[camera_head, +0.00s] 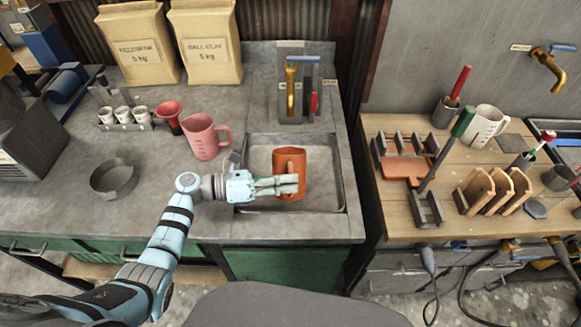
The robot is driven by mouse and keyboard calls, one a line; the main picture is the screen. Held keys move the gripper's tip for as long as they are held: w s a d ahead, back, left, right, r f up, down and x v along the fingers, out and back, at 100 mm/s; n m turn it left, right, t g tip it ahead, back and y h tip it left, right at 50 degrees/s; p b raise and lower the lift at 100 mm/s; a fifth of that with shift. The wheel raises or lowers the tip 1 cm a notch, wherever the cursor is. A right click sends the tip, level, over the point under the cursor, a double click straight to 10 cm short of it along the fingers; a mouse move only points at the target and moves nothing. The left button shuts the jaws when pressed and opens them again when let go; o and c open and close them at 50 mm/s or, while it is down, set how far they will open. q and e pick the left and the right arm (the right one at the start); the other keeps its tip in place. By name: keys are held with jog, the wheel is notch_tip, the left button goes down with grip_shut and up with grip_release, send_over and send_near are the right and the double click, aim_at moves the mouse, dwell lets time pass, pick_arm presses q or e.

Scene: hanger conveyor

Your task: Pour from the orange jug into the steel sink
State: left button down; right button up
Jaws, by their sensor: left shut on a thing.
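The orange jug (291,161) is over the steel sink (335,190), within its outline. My left gripper (282,185) reaches in from the left and is shut on the jug, its fingers crossing the jug's front. The jug looks roughly upright. I cannot tell its height above the sink floor, and its contents are not visible. The gripper hides part of its lower body and part of the sink's left side. My right gripper is not in view.
A pink jug (203,137), a red funnel (168,113) and a metal ring (112,178) stand left of the sink. A tool holder (303,100) stands behind it. A wooden bench (400,222) with racks is at the right, beyond a gap.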

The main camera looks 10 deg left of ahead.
pick_arm(q)
jog(key=shift+w+r+n+p, duration=0.1)
jog(key=shift+r+n+p, duration=0.25)
jog(key=shift+p, duration=0.25)
dwell(0.3)
jog(key=shift+w+r+n+p, duration=0.2)
jog(key=shift+r+n+p, duration=0.1)
jog(key=shift+n+p, duration=0.25)
jog(key=shift+w, duration=0.1)
jog(key=shift+a+r+p, duration=0.1)
jog(key=shift+p, duration=0.25)
jog(key=shift+w+r+n+g+p, duration=0.1)
jog(key=shift+w+n+g+p, duration=0.2)
jog(key=shift+n+g, duration=0.1)
